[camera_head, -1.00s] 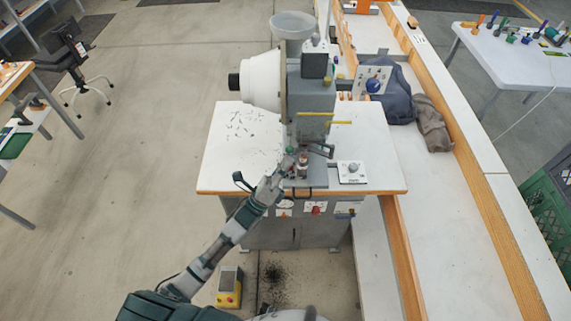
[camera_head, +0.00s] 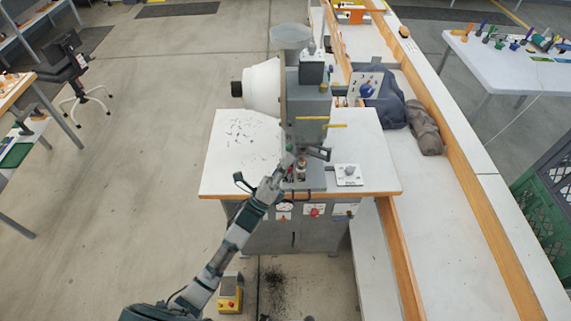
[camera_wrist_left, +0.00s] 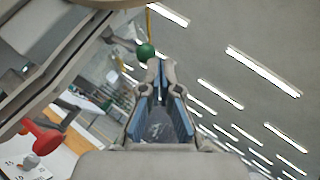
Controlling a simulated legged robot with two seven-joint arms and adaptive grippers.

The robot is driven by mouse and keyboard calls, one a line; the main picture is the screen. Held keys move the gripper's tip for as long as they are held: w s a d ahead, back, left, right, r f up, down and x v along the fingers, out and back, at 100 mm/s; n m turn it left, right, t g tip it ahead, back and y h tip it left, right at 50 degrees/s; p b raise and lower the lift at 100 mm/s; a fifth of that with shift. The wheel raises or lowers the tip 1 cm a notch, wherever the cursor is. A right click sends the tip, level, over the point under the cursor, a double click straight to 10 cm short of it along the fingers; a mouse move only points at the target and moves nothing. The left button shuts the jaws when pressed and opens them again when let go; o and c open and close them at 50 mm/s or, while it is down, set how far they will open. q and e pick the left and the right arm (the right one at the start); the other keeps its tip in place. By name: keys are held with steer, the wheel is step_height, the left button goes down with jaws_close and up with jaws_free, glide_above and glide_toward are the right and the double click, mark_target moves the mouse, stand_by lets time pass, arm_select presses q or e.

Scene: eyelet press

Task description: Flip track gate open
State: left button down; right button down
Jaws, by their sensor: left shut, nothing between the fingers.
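The eyelet press (camera_head: 309,105) stands on a white table with a grey body, a white drum and a grey hopper on top. My left gripper (camera_head: 288,159) is at the front of the press, low beside its tooling. In the left wrist view the fingers (camera_wrist_left: 158,68) meet at the tips with nothing between them. A green ball knob (camera_wrist_left: 146,52) shows just beside the fingertips in that view; I cannot tell whether they touch. A red knob (camera_wrist_left: 42,135) is lower left. I cannot make out the track gate clearly. My right gripper is not in view.
Small dark bits lie on the white table (camera_head: 225,175), left of the press. A white plate with a round knob (camera_head: 348,173) is at its right. A dark lever (camera_head: 318,152) juts from the press. A long bench (camera_head: 450,215) runs along the right.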

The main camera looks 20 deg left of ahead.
arm_select(q)
steer(key=shift+w+r, duration=0.2)
steer(key=shift+r, duration=1.4)
stand_by(1.1)
